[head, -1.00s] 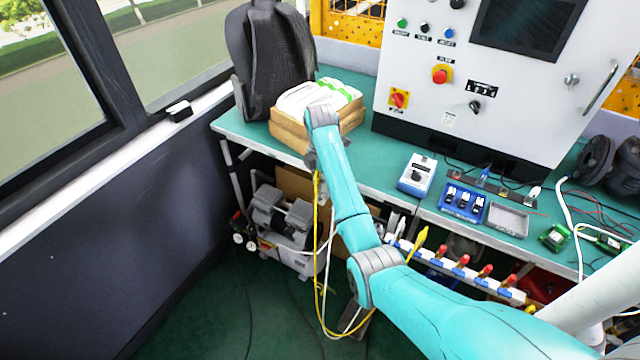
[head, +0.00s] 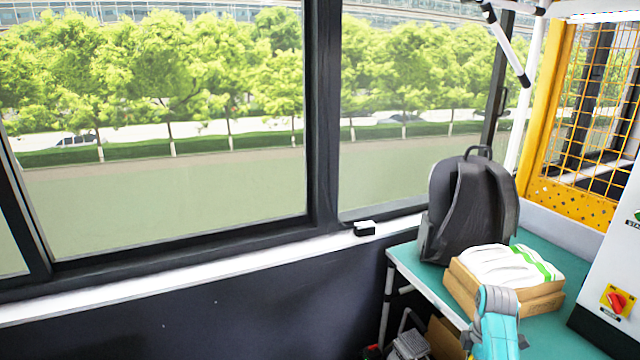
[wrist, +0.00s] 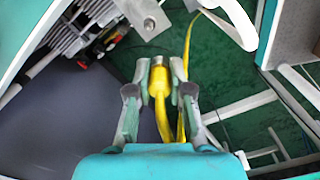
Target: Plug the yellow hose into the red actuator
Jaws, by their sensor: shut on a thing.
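The end of the yellow hose (wrist: 159,82), with a brass-coloured tip, is between the fingers of my gripper (wrist: 160,96) in the wrist view. The gripper is shut on it, and the tip points away from my wrist. A yellow strand hangs just right of the fingers. A small red part (wrist: 83,62) shows at the upper left of the wrist view, apart from the gripper; I cannot tell whether it is the red actuator. The head view shows none of the gripper, only part of my turquoise arm at the bottom right.
Grey finned equipment (wrist: 95,20) is close ahead at the upper left of the wrist view. In the head view, a black backpack (head: 470,210) and a cardboard box (head: 540,303) stand on the green bench (head: 408,262). Windows and a dark wall (head: 200,325) fill the left.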

